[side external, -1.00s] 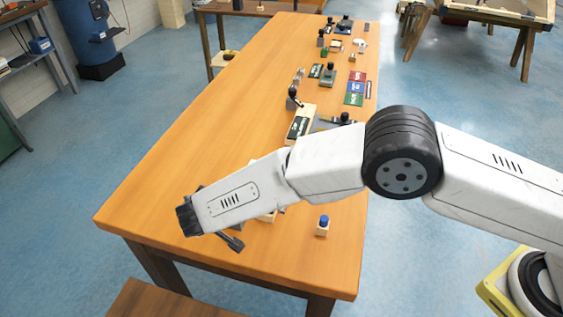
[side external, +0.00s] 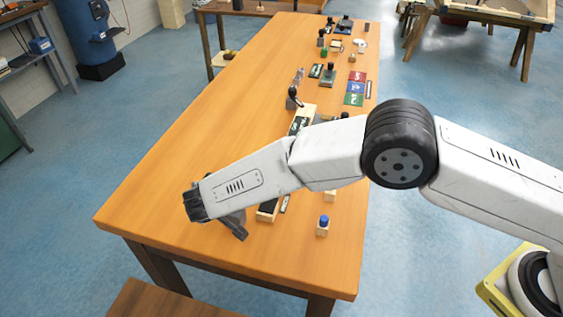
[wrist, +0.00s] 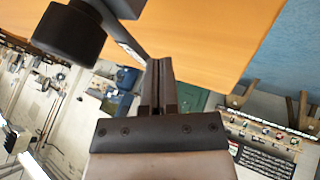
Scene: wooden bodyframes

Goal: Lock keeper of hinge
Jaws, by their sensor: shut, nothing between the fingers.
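My gripper (side external: 238,226) is low over the near end of the table, its fingers shut and empty. In the wrist view its fingertips (wrist: 158,62) are together, in front of the wooden tabletop. A dark round knob (wrist: 70,34) with a grey-black arm or bracket (wrist: 122,8) shows at the upper left there, close to the fingers. I cannot tell whether they touch. A wooden block with a dark top (side external: 268,210) stands just right of my gripper in the side view, partly behind my arm. I cannot make out the hinge or its keeper for certain.
A small wooden block with a blue button (side external: 322,226) stands near the table's right front corner. Several levers, plates and blocks run along the right side, including a black-knobbed lever (side external: 293,97) and coloured plates (side external: 355,88). The table's left half (side external: 190,135) is clear.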

